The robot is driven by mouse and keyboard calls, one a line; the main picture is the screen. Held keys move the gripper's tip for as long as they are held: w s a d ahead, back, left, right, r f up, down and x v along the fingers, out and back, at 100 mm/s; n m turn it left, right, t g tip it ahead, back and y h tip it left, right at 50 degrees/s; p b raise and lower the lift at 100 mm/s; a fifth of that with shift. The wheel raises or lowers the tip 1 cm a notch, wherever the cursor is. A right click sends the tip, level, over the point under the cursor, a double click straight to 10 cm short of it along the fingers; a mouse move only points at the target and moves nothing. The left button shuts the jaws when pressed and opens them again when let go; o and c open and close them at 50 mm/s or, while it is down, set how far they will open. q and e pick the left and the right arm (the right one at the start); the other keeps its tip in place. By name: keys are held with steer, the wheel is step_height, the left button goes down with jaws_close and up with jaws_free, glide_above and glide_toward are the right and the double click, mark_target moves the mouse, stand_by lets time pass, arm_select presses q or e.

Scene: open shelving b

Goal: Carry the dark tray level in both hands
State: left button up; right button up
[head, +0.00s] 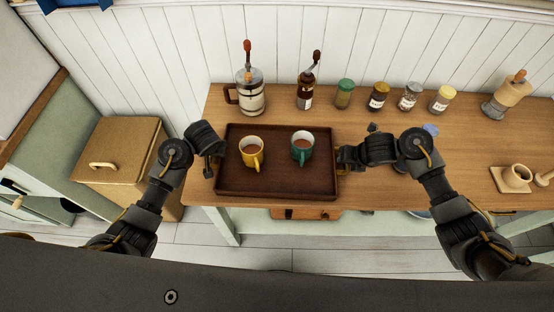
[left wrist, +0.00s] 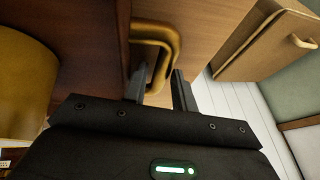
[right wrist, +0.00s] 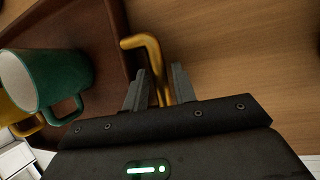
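The dark brown tray (head: 275,186) rests on the wooden counter, holding a yellow mug (head: 251,152) and a green mug (head: 301,148), both upright with brown drink inside. My left gripper (head: 212,165) is at the tray's left end. In the left wrist view its fingers (left wrist: 158,88) are apart, with part of the brass handle (left wrist: 160,35) showing between them. My right gripper (head: 342,163) is at the right end. In the right wrist view its fingers (right wrist: 158,88) are apart on either side of the other brass handle (right wrist: 148,52). I cannot tell whether any finger touches a handle.
Behind the tray on the counter (head: 400,150) stand a French press (head: 250,97), a brown grinder (head: 305,92) and several jars (head: 378,97). A cup (head: 516,178) and a wooden-topped canister (head: 507,95) are at right. A lidded bin (head: 118,160) stands left of the counter.

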arm_select(q)
steer(key=shift+c, duration=0.5)
arm_select(e)
steer(key=shift+c, duration=0.5)
arm_select(q)
jaws_close()
arm_select(e)
jaws_close()
arm_select(q)
steer(key=shift+w+r, duration=0.1)
steer(key=shift+r, duration=0.15)
arm_select(e)
steer(key=shift+w+r, duration=0.1)
steer(key=shift+r, duration=0.15)
